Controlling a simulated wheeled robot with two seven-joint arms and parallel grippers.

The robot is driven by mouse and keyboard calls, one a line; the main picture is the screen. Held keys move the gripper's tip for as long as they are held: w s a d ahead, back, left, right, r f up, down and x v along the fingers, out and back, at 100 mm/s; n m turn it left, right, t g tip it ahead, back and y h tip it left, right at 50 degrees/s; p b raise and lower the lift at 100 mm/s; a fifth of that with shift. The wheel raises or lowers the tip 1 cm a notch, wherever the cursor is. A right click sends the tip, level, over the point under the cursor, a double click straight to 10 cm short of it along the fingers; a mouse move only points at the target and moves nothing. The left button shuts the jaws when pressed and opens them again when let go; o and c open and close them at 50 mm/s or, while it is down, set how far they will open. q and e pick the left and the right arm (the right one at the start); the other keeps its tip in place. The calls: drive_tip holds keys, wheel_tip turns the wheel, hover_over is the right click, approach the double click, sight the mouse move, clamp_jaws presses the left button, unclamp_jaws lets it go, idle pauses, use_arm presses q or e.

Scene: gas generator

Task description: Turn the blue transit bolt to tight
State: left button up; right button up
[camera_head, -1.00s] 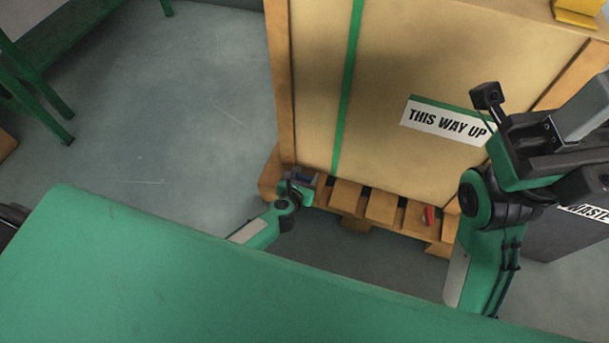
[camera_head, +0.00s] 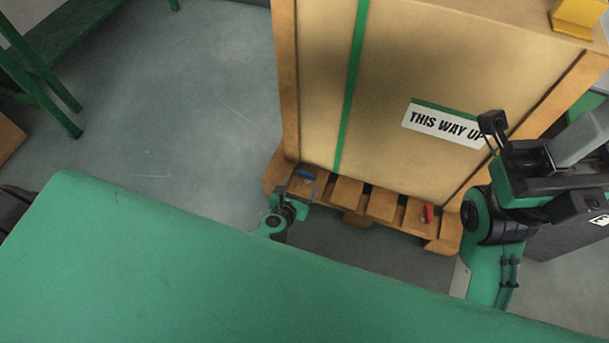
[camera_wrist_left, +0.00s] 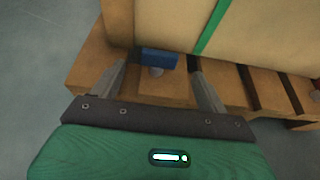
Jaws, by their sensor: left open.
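The blue transit bolt (camera_head: 306,174) has a flat bar-like head and sits on the left front corner of the wooden pallet (camera_head: 346,191). It also shows in the left wrist view (camera_wrist_left: 158,58), its bar lying across the picture above a short grey shank. My left gripper (camera_head: 298,190) is open and empty, just on the near side of the bolt. In the left wrist view my left gripper (camera_wrist_left: 159,72) has a finger on each side of the bolt, with the bolt beyond the tips and apart from them. My right arm shows at the right; its jaws cannot be made out.
A tall crate (camera_head: 400,70) marked THIS WAY UP stands on the pallet. A red bolt (camera_head: 427,213) sits at the pallet's right front. A green surface (camera_head: 180,260) fills the foreground.

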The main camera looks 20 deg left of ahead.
use_arm(q)
drive_tip(key=p+v, duration=0.1)
drive_tip(key=v, duration=0.4)
drive_tip(key=shift+s+r, duration=0.15)
drive_tip(key=shift+s, duration=0.2)
